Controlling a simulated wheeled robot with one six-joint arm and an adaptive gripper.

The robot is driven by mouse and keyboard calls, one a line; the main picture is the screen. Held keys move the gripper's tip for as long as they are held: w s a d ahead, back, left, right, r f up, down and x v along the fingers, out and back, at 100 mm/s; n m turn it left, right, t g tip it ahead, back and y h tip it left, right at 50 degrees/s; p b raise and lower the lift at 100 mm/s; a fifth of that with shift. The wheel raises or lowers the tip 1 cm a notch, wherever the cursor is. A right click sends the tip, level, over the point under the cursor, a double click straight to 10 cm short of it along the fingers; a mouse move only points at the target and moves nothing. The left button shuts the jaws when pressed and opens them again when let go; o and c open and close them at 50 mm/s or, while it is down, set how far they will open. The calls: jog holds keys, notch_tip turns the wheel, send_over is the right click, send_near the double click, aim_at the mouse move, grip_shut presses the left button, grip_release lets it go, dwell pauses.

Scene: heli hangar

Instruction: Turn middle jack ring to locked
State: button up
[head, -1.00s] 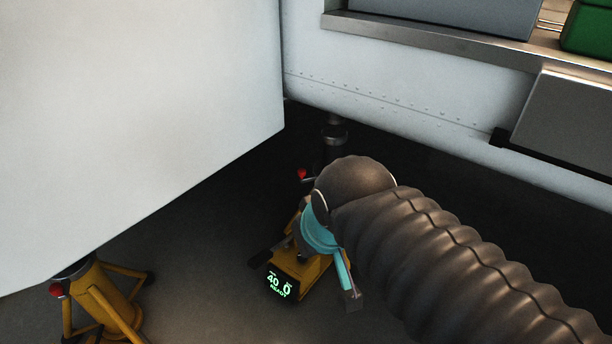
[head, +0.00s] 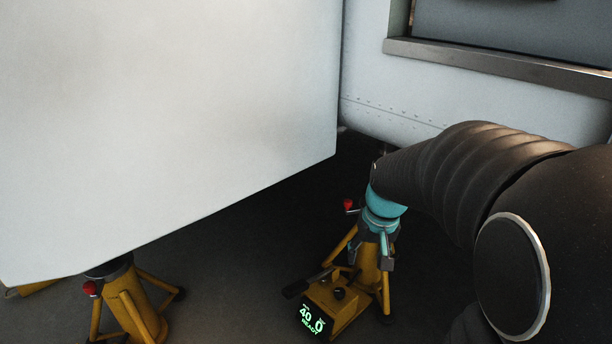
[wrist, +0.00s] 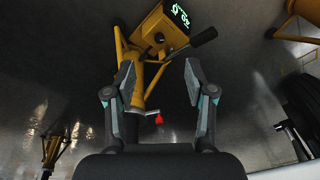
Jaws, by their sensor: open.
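A yellow jack (head: 370,268) with a lit display (head: 311,320) reading about 40.0 and READY stands on the floor, right of centre in the head view. It also shows between and beyond my fingers in the wrist view (wrist: 138,88). A red knob (head: 348,204) sticks out near its top, also in the wrist view (wrist: 158,119). My gripper (wrist: 159,75) is open, its teal-jointed fingers apart. In the head view my gripper (head: 382,243) overlaps the jack's top and hides it. I cannot make out the ring or tell whether the fingers touch the jack.
Another yellow jack (head: 130,304) with a red knob stands at the lower left. A large white panel (head: 170,120) fills the upper left. A pale riveted body (head: 400,115) with a metal ledge (head: 490,62) is behind. Dark floor (head: 240,255) lies open between the jacks.

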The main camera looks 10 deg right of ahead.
jog(key=w+d+f+n+b, duration=0.1)
jog(key=w+d+f, duration=0.4)
jog(key=w, duration=0.2)
jog(key=w+d+f+b, duration=0.1)
jog(key=w+d+f, duration=0.3)
jog(key=w, duration=0.3)
notch_tip(320, 180, up, 3)
jog(key=n+t, duration=0.3)
send_over(348, 201)
jog(key=s, duration=0.2)
jog(key=shift+s+d+p, duration=0.15)
jog(key=shift+s+p, duration=0.05)
jog(key=shift+p, duration=0.15)
jog(key=f, duration=0.1)
jog(key=w+f, duration=0.1)
jog(key=f, duration=0.1)
jog(key=shift+w+f+g, duration=0.2)
jog(key=shift+g, duration=0.1)
jog(key=shift+w+f+b, duration=0.25)
jog(key=shift+f+b, duration=0.05)
jog(key=shift+f, duration=0.35)
grip_shut()
